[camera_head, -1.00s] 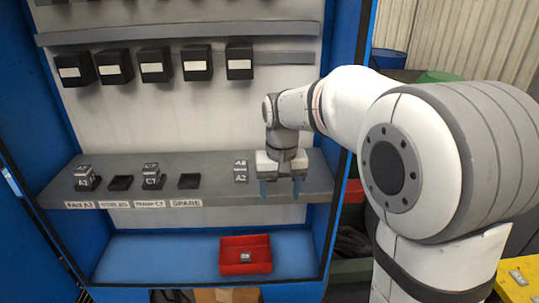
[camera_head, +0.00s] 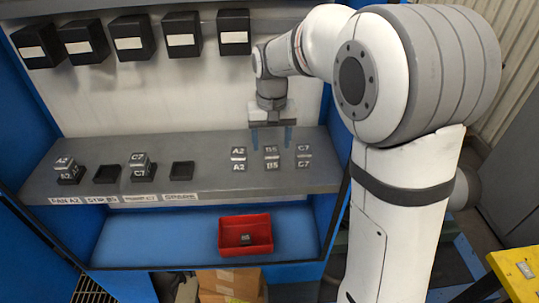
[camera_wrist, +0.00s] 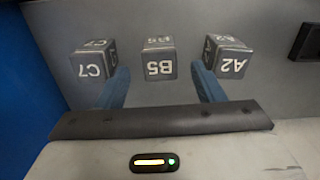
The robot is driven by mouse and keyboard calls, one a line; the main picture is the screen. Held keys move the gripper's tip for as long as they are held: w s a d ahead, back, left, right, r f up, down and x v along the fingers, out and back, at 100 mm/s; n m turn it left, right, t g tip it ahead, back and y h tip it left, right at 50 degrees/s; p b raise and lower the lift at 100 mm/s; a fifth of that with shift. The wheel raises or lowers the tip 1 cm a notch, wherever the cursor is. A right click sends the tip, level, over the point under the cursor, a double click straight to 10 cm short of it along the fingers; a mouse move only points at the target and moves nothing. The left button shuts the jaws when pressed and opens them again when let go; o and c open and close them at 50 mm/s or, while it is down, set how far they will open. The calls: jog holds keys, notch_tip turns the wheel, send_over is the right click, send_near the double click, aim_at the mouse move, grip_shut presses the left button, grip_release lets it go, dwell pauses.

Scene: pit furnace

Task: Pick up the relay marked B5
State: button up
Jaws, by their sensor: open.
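The relay marked B5 (camera_head: 272,158) is a small grey cube with white lettering. It stands on the grey shelf between the relay marked A2 (camera_head: 238,159) on its left and the relay marked C7 (camera_head: 304,156) on its right. My gripper (camera_head: 272,148) is open and empty, with blue fingers pointing down, near and seemingly behind or above B5 in the head view. In the wrist view, B5 (camera_wrist: 160,62) lies between the lines of the two fingers (camera_wrist: 163,82), with C7 (camera_wrist: 92,60) and A2 (camera_wrist: 228,55) just outside them. I cannot tell the exact height gap.
On the shelf (camera_head: 215,180) at left are sockets, two holding relays marked A2 (camera_head: 68,170) and C7 (camera_head: 140,167), two empty (camera_head: 107,174). A red bin (camera_head: 245,250) with a small relay inside sits below. Black boxes (camera_head: 183,36) hang above.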

aim_at(271, 149)
notch_tip(271, 149, down, 5)
jog(key=shift+r+p, duration=0.1)
jog(key=shift+p, duration=0.2)
jog(key=shift+c, duration=0.5)
jog(key=c, duration=1)
